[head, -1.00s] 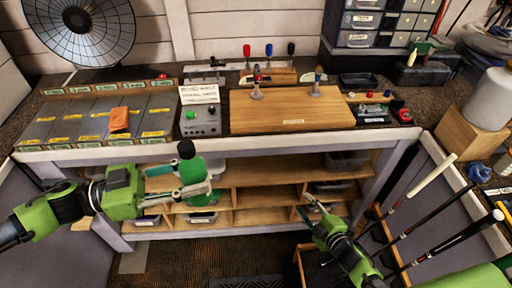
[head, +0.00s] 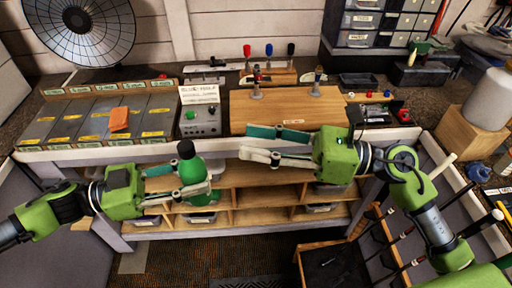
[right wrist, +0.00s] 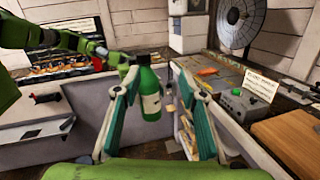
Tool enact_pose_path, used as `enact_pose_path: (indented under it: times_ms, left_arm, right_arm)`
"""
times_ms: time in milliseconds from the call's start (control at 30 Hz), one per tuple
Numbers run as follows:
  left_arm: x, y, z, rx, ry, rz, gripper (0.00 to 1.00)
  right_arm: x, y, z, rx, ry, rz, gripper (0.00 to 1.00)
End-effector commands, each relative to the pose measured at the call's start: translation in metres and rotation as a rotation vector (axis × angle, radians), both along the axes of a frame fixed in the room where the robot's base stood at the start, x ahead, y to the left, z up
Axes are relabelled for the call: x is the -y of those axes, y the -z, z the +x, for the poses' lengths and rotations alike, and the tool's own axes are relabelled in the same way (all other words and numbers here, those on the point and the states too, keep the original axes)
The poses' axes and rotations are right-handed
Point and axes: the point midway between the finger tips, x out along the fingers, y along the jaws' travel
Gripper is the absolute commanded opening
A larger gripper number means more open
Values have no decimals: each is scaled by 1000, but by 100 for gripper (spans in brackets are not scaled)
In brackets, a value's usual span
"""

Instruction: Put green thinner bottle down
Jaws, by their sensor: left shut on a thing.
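The green thinner bottle (head: 194,168) has a dark cap and stands upright in the air in front of the workbench. My left gripper (head: 207,178) is shut on its body from the left. The bottle also shows in the right wrist view (right wrist: 150,92), beyond the right fingers, with a pale label on its side. My right gripper (head: 257,143) is open and empty at the bench's front edge, its fingers pointing left toward the bottle with a gap between them and it. In the right wrist view the spread fingers (right wrist: 160,95) frame the bottle.
The workbench holds a grey sorting tray (head: 40,130) with an orange cloth (head: 119,119), a control box (head: 201,120) and a wooden board (head: 285,110). Shelves (head: 250,205) lie below. Golf clubs (head: 393,240) and a wooden block (head: 470,128) are at the right.

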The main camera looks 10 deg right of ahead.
Motion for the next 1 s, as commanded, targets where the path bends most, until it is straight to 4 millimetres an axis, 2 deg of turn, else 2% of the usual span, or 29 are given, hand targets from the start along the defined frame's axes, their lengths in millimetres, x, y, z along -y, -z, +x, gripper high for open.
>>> enact_pose_path:
  times_ms: [100,233,367,800,1000]
  left_arm:
    - [0,0,0,0,0,-1,13]
    - [0,0,0,0,0,-1,13]
    - [0,0,0,0,0,-1,13]
    - [0,0,0,0,0,-1,13]
    - [0,0,0,0,0,-1,13]
  right_arm:
    - [-8,-5,-18,95,-36,-85,38]
    - [-15,-6,-22,130,-49,-114,38]
    - [-31,-7,-18,132,-49,-113,38]
    - [-106,-7,6,127,-48,-108,38]
    - [-123,-6,11,126,-48,-110,38]
